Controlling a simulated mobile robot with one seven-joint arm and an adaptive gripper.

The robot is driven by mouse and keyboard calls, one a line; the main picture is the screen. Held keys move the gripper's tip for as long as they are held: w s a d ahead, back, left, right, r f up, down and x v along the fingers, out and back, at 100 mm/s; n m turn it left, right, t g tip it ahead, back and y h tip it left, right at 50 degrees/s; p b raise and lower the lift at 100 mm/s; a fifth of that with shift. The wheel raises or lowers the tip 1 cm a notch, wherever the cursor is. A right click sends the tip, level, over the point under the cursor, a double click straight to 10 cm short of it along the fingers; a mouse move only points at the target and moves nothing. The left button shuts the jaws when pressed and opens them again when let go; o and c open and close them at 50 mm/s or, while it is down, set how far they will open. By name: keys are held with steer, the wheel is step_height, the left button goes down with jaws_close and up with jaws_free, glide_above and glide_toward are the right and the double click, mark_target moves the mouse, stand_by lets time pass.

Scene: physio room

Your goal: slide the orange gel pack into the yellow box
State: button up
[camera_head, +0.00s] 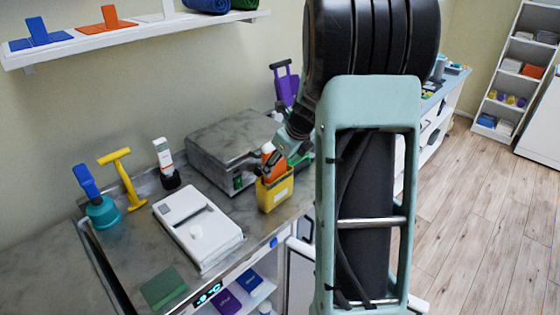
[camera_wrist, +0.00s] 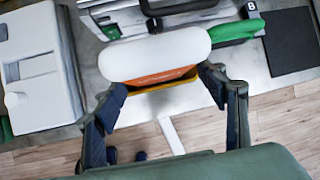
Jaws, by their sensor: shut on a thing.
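The orange gel pack (camera_head: 277,169) with a white end stands upright at the mouth of the yellow box (camera_head: 275,195). Its lower part is hidden by the box's walls, so I cannot tell how deep it reaches. In the wrist view the white end of the gel pack (camera_wrist: 155,55) faces the camera, with a strip of orange and the rim of the yellow box (camera_wrist: 170,87) below it. My gripper (camera_head: 278,152) is shut on the gel pack, one finger at each side. My gripper also shows in the wrist view (camera_wrist: 163,90).
A grey metal case (camera_head: 225,140) stands right behind the box. A white lidded unit (camera_head: 198,228) is to its left, with a green block (camera_head: 163,288) in front. Upright tools with blue (camera_head: 86,180) and yellow (camera_head: 122,175) handles stand at the left. The counter's front edge is close.

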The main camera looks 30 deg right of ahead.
steer(key=shift+f+b, duration=0.6)
steer(key=shift+f, duration=0.2)
steer(key=o, duration=1.5)
steer(key=shift+r, duration=0.1)
step_height(320, 180, up, 9)
steer(key=p, duration=0.9)
stand_by(0.5)
